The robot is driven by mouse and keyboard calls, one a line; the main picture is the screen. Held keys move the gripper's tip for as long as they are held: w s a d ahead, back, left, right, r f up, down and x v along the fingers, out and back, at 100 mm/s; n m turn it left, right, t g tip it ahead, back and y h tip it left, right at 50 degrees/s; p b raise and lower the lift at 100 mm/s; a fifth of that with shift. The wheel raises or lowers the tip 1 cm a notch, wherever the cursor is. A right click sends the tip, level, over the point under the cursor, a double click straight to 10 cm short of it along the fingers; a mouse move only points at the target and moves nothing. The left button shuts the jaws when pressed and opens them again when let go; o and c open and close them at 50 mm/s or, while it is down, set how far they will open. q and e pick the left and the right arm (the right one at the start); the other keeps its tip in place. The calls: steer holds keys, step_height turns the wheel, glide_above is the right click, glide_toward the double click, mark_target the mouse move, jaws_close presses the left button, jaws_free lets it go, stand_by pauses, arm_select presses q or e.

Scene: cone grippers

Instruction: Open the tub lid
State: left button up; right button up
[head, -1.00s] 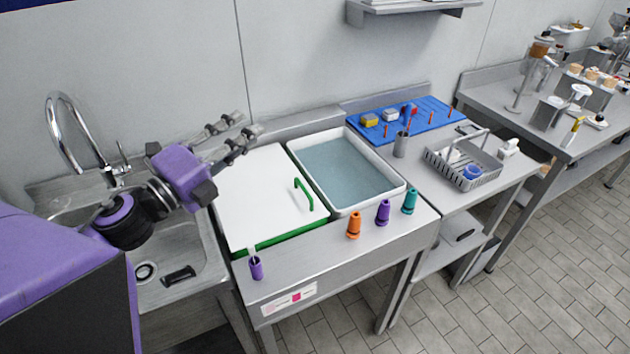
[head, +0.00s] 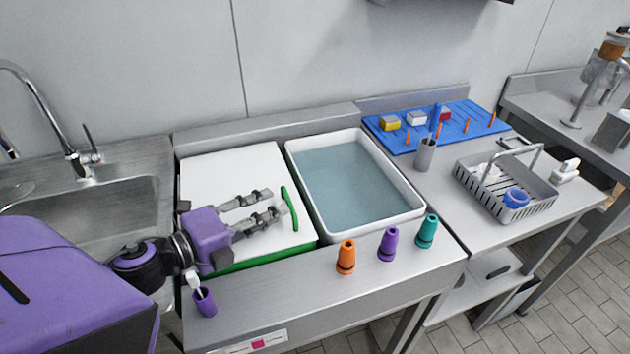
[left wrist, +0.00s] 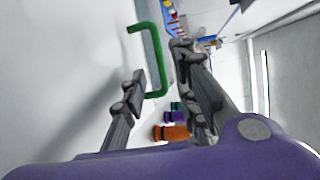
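The tub lid (head: 225,170) is a flat white panel lying over the left tub, whose green rim (head: 262,260) shows along the front. A green bar handle (head: 290,208) stands near the lid's right edge; it also shows in the left wrist view (left wrist: 152,60). My left gripper (head: 275,202) is open above the lid, its fingers pointing right toward the handle. In the left wrist view the fingers (left wrist: 158,70) are apart with nothing between them, and the handle lies beyond their tips. I cannot tell whether they touch it. My right gripper is not in view.
An open tub (head: 350,180) of bluish water sits right of the lid. Orange (head: 346,257), purple (head: 388,244) and teal (head: 427,232) cones stand on the front ledge. A purple cup (head: 204,302) stands front left.

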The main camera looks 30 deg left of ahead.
mark_target(289, 201)
arm_select(q)
steer(key=x, duration=0.6)
jaws_close()
stand_by(0.3)
